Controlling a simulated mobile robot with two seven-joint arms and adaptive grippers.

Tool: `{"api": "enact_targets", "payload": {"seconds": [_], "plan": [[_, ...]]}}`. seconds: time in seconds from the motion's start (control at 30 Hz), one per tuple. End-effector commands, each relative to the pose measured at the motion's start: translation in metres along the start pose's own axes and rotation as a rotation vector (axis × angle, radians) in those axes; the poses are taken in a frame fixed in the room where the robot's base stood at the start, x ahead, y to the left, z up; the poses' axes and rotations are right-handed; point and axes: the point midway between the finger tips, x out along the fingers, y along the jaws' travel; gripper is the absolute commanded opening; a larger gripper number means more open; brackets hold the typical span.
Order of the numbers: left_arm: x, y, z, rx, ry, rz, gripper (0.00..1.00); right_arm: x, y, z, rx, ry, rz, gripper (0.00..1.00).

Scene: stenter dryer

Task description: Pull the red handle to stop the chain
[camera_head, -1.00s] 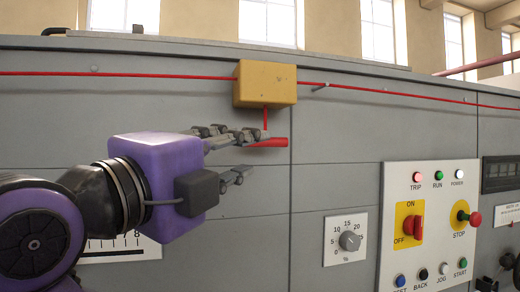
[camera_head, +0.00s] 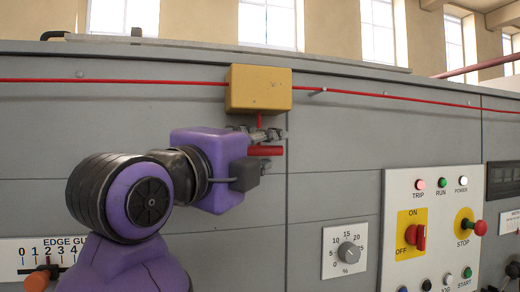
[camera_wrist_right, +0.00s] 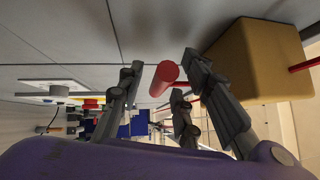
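The red handle (camera_head: 266,151) is a short bar that hangs on a red stem under the yellow box (camera_head: 258,90) on the grey machine wall. In the right wrist view, the red handle (camera_wrist_right: 164,79) shows end-on between the spread fingers of the gripper (camera_wrist_right: 165,90). Gaps show on both sides of the handle, so the gripper is open. My left gripper is in no view.
A red cord (camera_head: 400,96) runs along the wall through the yellow box. A control panel (camera_head: 435,190) with lamps, a red switch and a stop button is at the right. A dial (camera_head: 347,252) sits below the handle. The wall between is flat.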

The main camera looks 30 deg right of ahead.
Motion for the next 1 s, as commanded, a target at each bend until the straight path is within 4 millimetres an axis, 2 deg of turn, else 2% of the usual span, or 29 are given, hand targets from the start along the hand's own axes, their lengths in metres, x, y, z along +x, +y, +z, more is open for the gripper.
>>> {"api": "enact_targets", "payload": {"seconds": [0.2, 0.43, 0.77, 1.0], "plan": [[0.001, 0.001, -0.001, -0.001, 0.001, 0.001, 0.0, 0.0, 0.0, 0.0, -0.001, 0.0, 0.0, 0.31], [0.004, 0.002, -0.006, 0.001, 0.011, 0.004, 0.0, 0.0, 0.0, 0.0, -0.001, 0.0, 0.0, 0.01], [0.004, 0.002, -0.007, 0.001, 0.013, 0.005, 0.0, 0.0, 0.001, 0.0, 0.0, 0.0, 0.001, 0.0], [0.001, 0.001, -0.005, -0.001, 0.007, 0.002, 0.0, -0.003, 0.022, -0.003, -0.001, -0.001, 0.004, 0.0]]}}
